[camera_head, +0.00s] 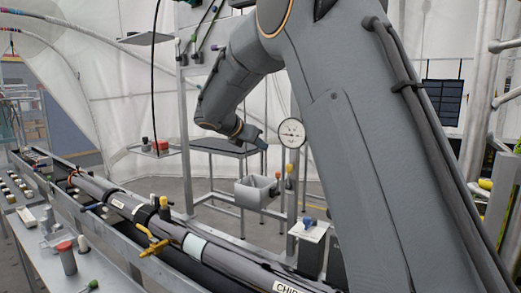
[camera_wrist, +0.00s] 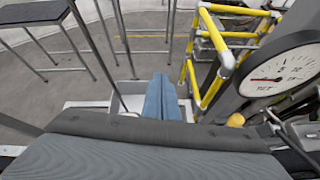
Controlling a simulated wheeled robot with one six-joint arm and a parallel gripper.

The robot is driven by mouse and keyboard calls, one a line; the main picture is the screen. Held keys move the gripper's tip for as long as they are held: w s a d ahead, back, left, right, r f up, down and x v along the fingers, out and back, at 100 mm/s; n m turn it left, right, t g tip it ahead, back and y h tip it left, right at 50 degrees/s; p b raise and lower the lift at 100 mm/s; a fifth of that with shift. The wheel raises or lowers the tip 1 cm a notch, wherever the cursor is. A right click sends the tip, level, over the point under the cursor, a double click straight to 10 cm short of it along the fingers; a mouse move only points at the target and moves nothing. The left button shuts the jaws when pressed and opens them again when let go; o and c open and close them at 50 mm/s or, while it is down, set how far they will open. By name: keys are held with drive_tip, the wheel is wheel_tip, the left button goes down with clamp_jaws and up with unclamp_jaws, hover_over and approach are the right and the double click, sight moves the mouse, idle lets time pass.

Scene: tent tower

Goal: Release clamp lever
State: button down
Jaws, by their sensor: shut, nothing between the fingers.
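A yellow lever (camera_head: 153,242) sticks out from a dark clamp band around the long grey tube (camera_head: 225,258) in the head view. I cannot tell whether it is latched or loose. A small blue handle (camera_head: 92,207) shows farther along the same tube. My gripper (camera_head: 261,143) is in the air to the right of and above the tube, well apart from the lever. In the wrist view its blue fingers (camera_wrist: 162,98) are together and empty, pointing down toward a pale bin. The lever does not show in the wrist view.
A round dial gauge (camera_head: 291,134) stands just right of my gripper; it also shows in the wrist view (camera_wrist: 283,78). A grey bin (camera_head: 256,191) hangs below. Yellow rails (camera_wrist: 208,62) stand near the fingers. A side bench (camera_head: 110,274) holds small parts.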

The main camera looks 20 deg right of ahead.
drive_tip(key=s+a+f+m+g+y, duration=0.1)
drive_tip(key=s+f+m+y, duration=0.1)
drive_tip(key=s+f+m, duration=0.3)
drive_tip(key=s+a+f+m+g+y, duration=0.2)
drive_tip(key=s+f+m, duration=0.3)
drive_tip(key=s+f, duration=0.5)
drive_tip(key=s+a+f+m+g+y, duration=0.1)
drive_tip(key=s+f+m+y, duration=0.3)
drive_tip(key=s, duration=0.8)
drive_tip(key=shift+s+a+f+m+g, duration=0.15)
drive_tip(key=shift+a+f+m, duration=0.15)
drive_tip(key=shift+f+m, duration=0.45)
drive_tip(key=shift+w+a+f+m+g, duration=0.15)
drive_tip(key=shift+a+f+m, duration=0.2)
drive_tip(key=shift+f, duration=0.7)
drive_tip(key=s+a+f+m+y, duration=0.1)
drive_tip(key=s+f+m, duration=0.1)
drive_tip(key=s, duration=0.4)
drive_tip(key=s+a+f+m+g, duration=0.1)
drive_tip(key=s+f+m, duration=0.2)
drive_tip(key=s+m, duration=0.2)
drive_tip(key=shift+s+f+m+y, duration=0.3)
drive_tip(key=shift+s+y, duration=0.1)
drive_tip(key=shift+a, duration=0.15)
